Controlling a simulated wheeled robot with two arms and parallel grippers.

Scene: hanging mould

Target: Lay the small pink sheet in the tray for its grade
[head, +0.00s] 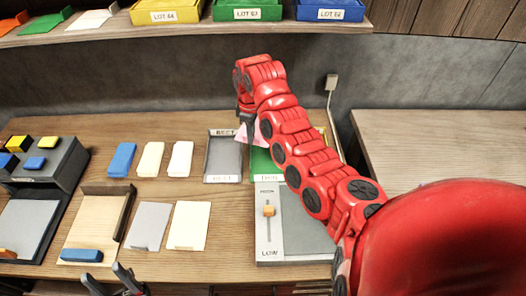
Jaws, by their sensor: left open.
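The small pink sheet (241,134) shows at the tip of my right arm, over the gap between two labelled trays. My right gripper (248,121) is small and partly hidden by its arm, and it appears shut on the sheet's upper part. The grey tray (208,158), labelled BEST, lies below and to the left of the sheet. A green tray (258,165) lies to its right, mostly hidden by my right arm, its label only partly readable. My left gripper (108,281) is open and empty at the bottom edge.
A slider panel (269,238) with an orange knob and a LOW mark stands in front of the trays. Blue, cream and white sheets (151,159) lie left of them. LOT boxes (248,12) sit on the shelf above. A second table (430,150) is at the right.

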